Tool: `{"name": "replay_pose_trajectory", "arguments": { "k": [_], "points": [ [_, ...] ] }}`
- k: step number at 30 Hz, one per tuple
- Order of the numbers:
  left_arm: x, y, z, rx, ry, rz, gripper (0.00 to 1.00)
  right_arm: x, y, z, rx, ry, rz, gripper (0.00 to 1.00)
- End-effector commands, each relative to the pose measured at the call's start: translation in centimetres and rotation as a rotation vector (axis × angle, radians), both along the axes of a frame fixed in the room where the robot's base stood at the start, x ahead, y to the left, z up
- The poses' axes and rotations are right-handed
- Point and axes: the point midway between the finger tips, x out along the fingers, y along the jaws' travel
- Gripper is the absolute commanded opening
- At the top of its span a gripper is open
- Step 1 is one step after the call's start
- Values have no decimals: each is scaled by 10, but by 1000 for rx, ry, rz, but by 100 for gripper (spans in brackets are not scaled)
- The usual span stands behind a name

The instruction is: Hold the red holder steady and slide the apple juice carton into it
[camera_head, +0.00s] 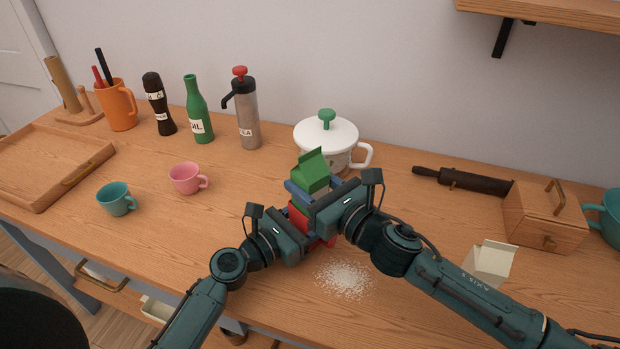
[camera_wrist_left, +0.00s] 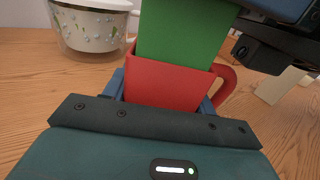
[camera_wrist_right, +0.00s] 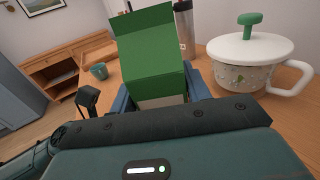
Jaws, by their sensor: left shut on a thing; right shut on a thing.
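The green carton (camera_head: 312,170), which I take to be the apple juice, stands upright with its gabled top up. My right gripper (camera_head: 308,194) is shut on it; the right wrist view shows the carton (camera_wrist_right: 152,62) between blue fingers. The red holder (camera_head: 297,216) is below it, mostly hidden by my grippers. My left gripper (camera_head: 296,232) is shut on the holder. In the left wrist view the holder (camera_wrist_left: 170,86) has a handle at its right, and the carton (camera_wrist_left: 180,30) rises from behind its front rim, its lower end hidden. How deep it sits I cannot tell.
A white lidded pot (camera_head: 325,135) stands close behind the carton. White grains (camera_head: 343,279) lie spilled in front. A white carton (camera_head: 490,262) is beside my right arm. A pink cup (camera_head: 186,178) and teal cup (camera_head: 116,198) stand left, with clear wood between.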

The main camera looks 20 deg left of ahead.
Motion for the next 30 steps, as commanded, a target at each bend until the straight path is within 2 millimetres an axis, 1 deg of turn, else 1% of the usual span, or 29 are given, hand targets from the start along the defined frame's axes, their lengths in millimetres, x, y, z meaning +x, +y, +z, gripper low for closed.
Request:
{"name": "replay_pose_trajectory", "arguments": {
  "k": [10, 11, 19, 26, 30],
  "points": [
    [0, 0, 0, 0, 0, 0, 33, 0, 0, -8, 3, -1, 0, 9],
    [0, 0, 0, 0, 0, 0, 33, 0, 0, -7, 3, -2, 1, 50],
    [0, 0, 0, -1, 0, -1, 33, 0, 0, -9, 0, 1, 0, 72],
    [0, 0, 0, -1, 0, -1, 33, 0, -1, -12, -4, 5, -2, 73],
    [0, 0, 0, -3, -1, -1, 33, -4, -9, -13, -5, 5, -2, 73]
  ]
}}
